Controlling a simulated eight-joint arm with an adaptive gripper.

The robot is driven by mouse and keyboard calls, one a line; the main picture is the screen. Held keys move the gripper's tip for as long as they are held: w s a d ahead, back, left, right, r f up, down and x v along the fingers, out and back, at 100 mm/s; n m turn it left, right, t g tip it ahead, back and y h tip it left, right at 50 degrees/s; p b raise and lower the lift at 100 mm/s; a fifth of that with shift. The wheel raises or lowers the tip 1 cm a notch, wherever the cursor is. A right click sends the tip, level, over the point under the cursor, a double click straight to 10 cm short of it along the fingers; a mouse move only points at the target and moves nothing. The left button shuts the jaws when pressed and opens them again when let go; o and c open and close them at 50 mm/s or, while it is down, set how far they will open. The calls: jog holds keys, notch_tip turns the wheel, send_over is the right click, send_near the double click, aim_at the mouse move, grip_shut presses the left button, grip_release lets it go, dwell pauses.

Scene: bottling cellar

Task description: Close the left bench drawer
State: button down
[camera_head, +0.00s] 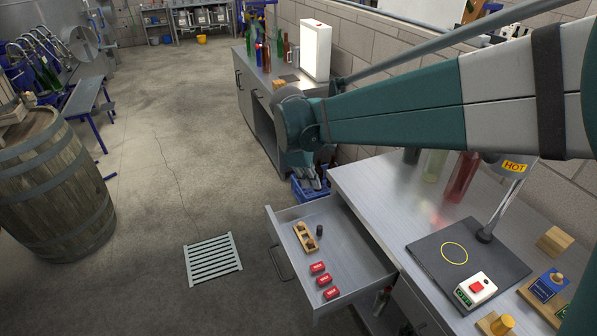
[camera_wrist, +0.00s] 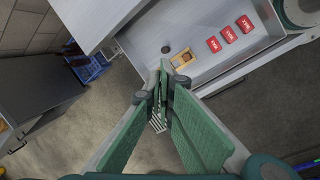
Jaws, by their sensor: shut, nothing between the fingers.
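The left bench drawer (camera_head: 350,238) is pulled far out of the metal bench (camera_head: 375,190). Its bar handle (camera_head: 279,263) is on the outer front, facing the floor area at left. Inside lie a wooden holder (camera_head: 305,238), a small dark cylinder (camera_head: 319,230) and three red blocks (camera_head: 324,281). In the wrist view the drawer (camera_wrist: 205,20) is at upper right, with its contents visible. My gripper (camera_head: 316,184) is shut and empty, beyond the drawer's far side in the head view. In the wrist view my fingertips (camera_wrist: 166,68) overlap the drawer's near corner; contact cannot be told.
A blue crate with bottles (camera_head: 308,190) stands on the floor beside the bench, close to my gripper. Bottles (camera_head: 461,178), a hot lamp (camera_head: 500,175) and a dark mat (camera_head: 440,245) are on the bench. Floor around the grate (camera_head: 212,259) is clear.

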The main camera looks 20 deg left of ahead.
jog(key=s+a+f+n, duration=0.2)
jog(key=a+f, duration=0.3)
jog(key=a, duration=0.3)
jog(key=s+a+f+n+h, duration=0.1)
jog(key=s+a+f+n, duration=0.2)
jog(key=a+f, duration=0.3)
jog(key=s+a+f+n, duration=0.2)
jog(key=a+f, duration=0.3)
jog(key=a, duration=0.6)
jog(key=shift+s+a+f+n+h, duration=0.15)
jog(key=shift+a+f+n+h, duration=0.15)
jog(key=shift+h, duration=0.1)
jog(key=w+d+f+b, duration=0.3)
jog(key=w+d+f, duration=0.2)
jog(key=f, duration=0.4)
jog(key=shift+w+d, duration=0.25)
